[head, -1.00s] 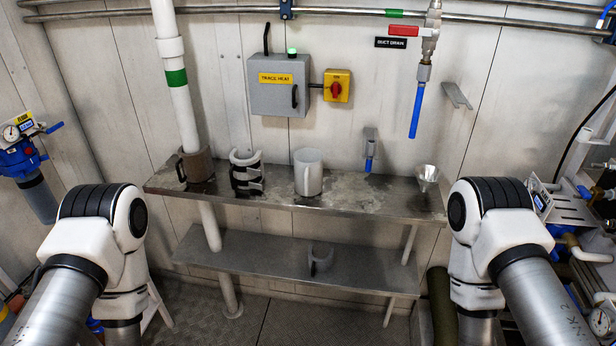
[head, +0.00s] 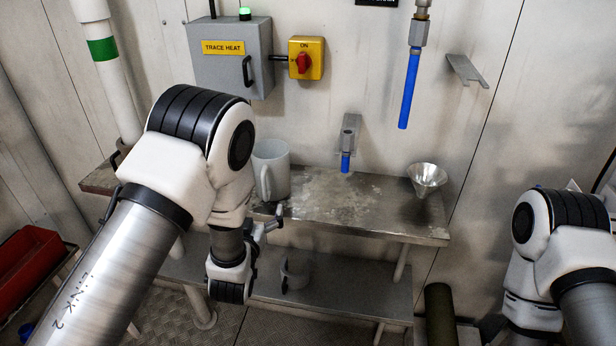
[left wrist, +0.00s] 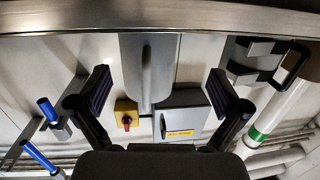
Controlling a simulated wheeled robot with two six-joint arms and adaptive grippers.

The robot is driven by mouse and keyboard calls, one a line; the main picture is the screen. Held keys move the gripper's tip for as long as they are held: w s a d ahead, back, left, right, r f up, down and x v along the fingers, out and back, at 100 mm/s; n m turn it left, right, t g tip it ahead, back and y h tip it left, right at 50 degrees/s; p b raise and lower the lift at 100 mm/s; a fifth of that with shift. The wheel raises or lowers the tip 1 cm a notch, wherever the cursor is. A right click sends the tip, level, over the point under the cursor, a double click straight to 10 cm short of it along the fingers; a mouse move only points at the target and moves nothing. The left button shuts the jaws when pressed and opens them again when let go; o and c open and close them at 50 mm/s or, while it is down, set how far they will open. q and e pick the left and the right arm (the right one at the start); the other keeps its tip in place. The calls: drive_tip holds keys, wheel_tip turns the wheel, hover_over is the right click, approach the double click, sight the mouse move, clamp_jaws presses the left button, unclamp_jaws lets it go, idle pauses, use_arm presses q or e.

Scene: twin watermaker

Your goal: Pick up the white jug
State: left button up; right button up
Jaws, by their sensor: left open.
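The white jug (head: 274,166) stands upright on the upper metal shelf (head: 380,205), and its handle faces out towards the front. My left gripper (head: 266,222) is at the front edge of this shelf, just below and in front of the jug. In the left wrist view the jug (left wrist: 165,75) and its handle show between the two open fingers of my left gripper (left wrist: 160,92). The fingers are apart and hold nothing. I cannot tell how far the fingertips are from the handle. My right gripper is out of view; only the right arm shows.
A metal funnel (head: 427,178) sits at the shelf's right end. A grey mug (head: 295,272) is on the lower shelf. A black holder (left wrist: 255,60) shows beside the jug in the left wrist view. A blue-tipped spout (head: 346,160) is on the wall.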

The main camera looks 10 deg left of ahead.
sight(264, 193)
use_arm(q)
drive_tip(key=shift+w+d+r+m+t+b, duration=0.2)
drive_tip(key=shift+w+d+r+b, duration=0.15)
drive_tip(key=shift+w+d, duration=0.25)
drive_tip(key=shift+w+d+r+m+t+b, duration=0.1)
drive_tip(key=shift+w+d+r+t+b, duration=0.15)
drive_tip(key=shift+w+d, duration=0.3)
drive_tip(key=shift+w+a+r+p, duration=0.3)
drive_tip(key=shift+a+r, duration=0.2)
drive_tip(key=shift+r, duration=0.3)
drive_tip(key=w+p, duration=0.1)
drive_tip(key=w, duration=0.5)
drive_tip(key=shift+f, duration=0.1)
drive_tip(key=shift+w+a, duration=0.15)
drive_tip(key=c, duration=0.9)
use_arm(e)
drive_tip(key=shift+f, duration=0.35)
